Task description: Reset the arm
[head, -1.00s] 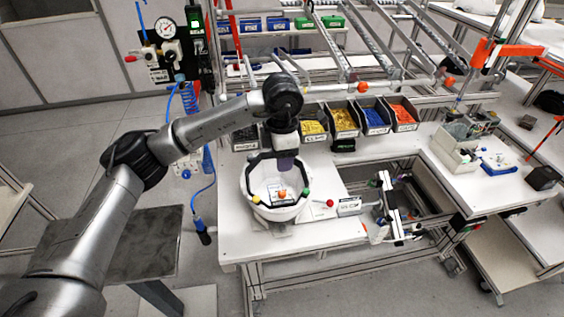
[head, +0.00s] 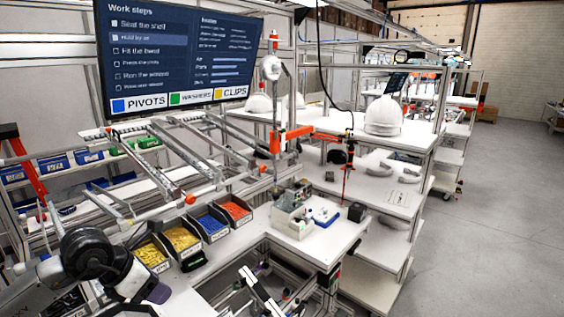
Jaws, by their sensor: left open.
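My left arm comes in at the lower left of the head view. Its dark wrist joint leads to a white body and my left gripper (head: 157,293), which is open and over the front of the white bench. I see nothing held in it, though the fingers are small and partly hidden. My right gripper is out of view. A white helmet shell (head: 384,116) stands on a back table to the right, and another white shell (head: 258,103) stands further left, behind the frame.
Bins of yellow parts (head: 183,239), blue parts (head: 211,226) and orange parts (head: 235,212) line the bench near my left gripper. A grey organiser box (head: 292,217) sits on the side table. A work-steps screen (head: 180,50) hangs behind. Open floor (head: 480,230) lies at the right.

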